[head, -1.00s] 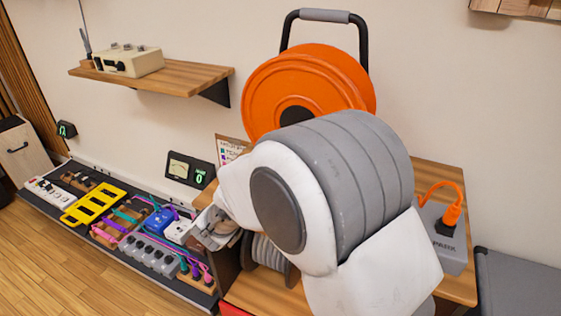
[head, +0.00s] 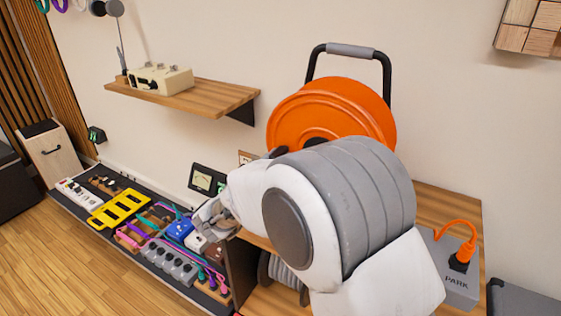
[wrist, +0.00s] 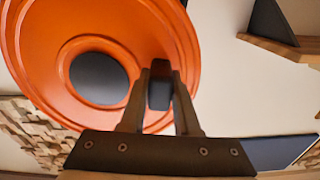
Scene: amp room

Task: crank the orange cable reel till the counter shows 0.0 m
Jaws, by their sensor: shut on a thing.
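The orange cable reel (head: 340,100), with a black carry handle with a grey grip, stands upright behind my arm in the head view. My arm hides its lower part. The reel (wrist: 40,45) fills the upper left of the wrist view, with a dark round hub (wrist: 98,78). My gripper (wrist: 163,75) is shut on a dark crank knob (wrist: 160,95), to the right of the hub. A small meter panel (head: 207,181) with green digits is on the wall left of my arm; its digits are too small to read. I cannot make out a metre reading.
A grey box marked PARK (head: 452,275) holds an orange plug (head: 463,255) at the right. A wooden wall shelf (head: 190,98) carries a cream device (head: 160,79). A low pedalboard (head: 125,225) with cables runs along the wall at left.

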